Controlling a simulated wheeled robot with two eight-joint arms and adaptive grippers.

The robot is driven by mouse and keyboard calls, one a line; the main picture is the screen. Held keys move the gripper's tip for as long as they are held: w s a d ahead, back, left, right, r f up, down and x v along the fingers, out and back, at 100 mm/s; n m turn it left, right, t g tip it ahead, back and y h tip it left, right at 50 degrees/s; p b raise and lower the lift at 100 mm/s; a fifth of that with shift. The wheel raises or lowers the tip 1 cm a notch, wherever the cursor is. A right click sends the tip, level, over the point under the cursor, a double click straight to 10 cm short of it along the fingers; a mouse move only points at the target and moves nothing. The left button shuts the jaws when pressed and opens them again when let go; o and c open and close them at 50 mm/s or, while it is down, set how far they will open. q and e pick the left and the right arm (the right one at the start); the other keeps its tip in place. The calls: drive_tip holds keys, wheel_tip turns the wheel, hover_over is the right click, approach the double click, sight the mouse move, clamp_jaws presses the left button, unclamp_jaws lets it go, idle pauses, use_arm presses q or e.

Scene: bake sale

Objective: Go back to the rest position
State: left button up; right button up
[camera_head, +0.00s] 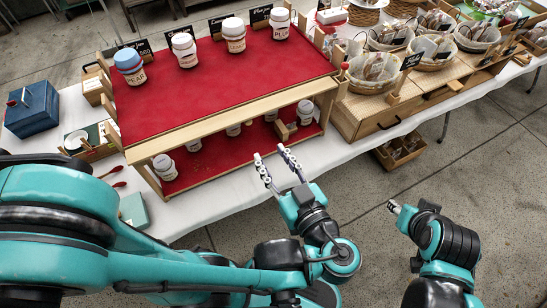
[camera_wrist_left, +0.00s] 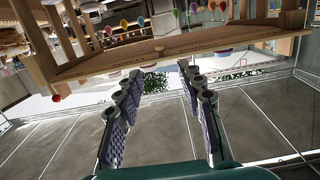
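My left gripper (camera_head: 277,166) is open and empty, in front of the red-lined display shelf (camera_head: 210,97). In the left wrist view its two fingers (camera_wrist_left: 160,105) stand wide apart with nothing between them, and a wooden shelf edge (camera_wrist_left: 165,47) crosses beyond them. My right gripper (camera_head: 394,207) is low at the right of the head view, over the grey floor. Only a small tip of it shows, so its opening cannot be judged.
Labelled jars, including one marked pear (camera_head: 130,70), stand on the shelf's top, with several more below. Baskets of wrapped goods (camera_head: 374,72) stand on wooden crates to the right. A blue box (camera_head: 32,108) is at the left. Floor (camera_head: 480,170) is clear at right.

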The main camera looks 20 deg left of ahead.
use_arm(q)
drive_tip(key=w+a+f+m+g+h, duration=0.1)
drive_tip(key=a+f+m+g+h, duration=0.1)
drive_tip(key=f+m+g+h, duration=0.3)
drive_tip(key=w+a+f+m+g+h, duration=0.1)
drive_tip(key=a+f+m+h, duration=0.2)
drive_tip(key=f, duration=0.4)
drive_tip(key=r+h, duration=0.1)
drive_tip(key=w+d+r+m+t+h, duration=0.1)
drive_tip(key=h, duration=0.1)
drive_tip(key=w+r+t+h, duration=0.1)
drive_tip(key=shift+d+r+m+h, duration=0.2)
drive_tip(key=shift+r+m+h, duration=0.1)
drive_tip(key=shift+m, duration=0.1)
